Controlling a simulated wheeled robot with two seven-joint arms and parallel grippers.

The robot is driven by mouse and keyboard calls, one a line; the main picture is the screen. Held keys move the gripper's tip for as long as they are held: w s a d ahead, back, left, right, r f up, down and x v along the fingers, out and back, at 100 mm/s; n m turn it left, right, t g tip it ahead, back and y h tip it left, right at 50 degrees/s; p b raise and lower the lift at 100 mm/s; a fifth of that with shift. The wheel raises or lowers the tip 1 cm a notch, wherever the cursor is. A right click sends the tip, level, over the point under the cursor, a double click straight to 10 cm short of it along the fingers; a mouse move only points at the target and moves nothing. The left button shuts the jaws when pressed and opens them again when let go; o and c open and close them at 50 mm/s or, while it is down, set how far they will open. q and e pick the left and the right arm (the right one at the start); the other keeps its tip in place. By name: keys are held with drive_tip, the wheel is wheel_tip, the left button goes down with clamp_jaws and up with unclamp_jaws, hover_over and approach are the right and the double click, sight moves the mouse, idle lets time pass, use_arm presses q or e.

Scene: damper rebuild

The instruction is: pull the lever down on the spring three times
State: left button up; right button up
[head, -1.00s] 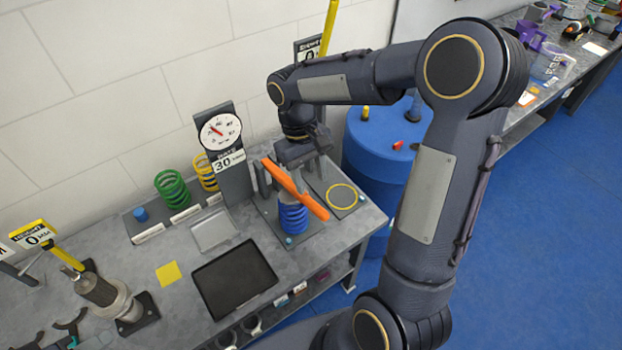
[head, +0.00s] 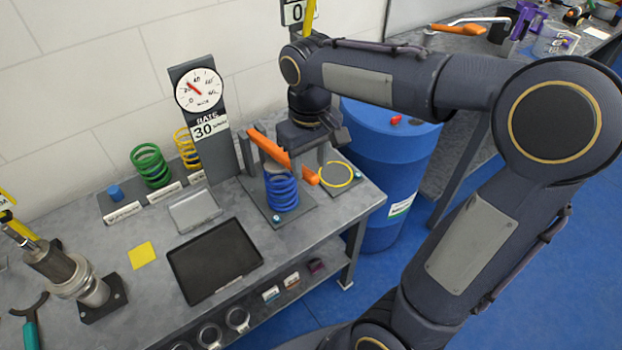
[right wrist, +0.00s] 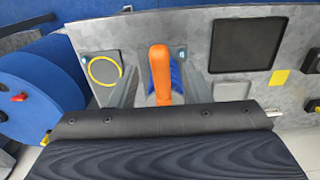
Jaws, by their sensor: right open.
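The orange lever (head: 268,147) slants down to the right across the top of the blue spring (head: 281,192), which stands on a grey plate of the rate tester. A dial (head: 200,92) with a red needle and a "RATE 30" label stands behind it. My right gripper (head: 307,163) is open at the lever, and its fingers hide part of it. In the right wrist view, the lever (right wrist: 159,72) runs between the two spread fingers (right wrist: 163,88), with gaps on both sides. The blue spring (right wrist: 177,76) is mostly hidden behind the lever there. My left gripper is not in view.
Green (head: 150,166) and yellow (head: 186,148) springs stand on a rack to the left. A black tray (head: 215,260) and a yellow note (head: 142,255) lie on the bench. A yellow ring (head: 336,174) lies right of the spring. A blue drum (head: 385,180) stands beyond the bench edge.

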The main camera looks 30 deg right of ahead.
sight(310, 173)
drive_tip(key=shift+f, duration=2.1)
clamp_jaws()
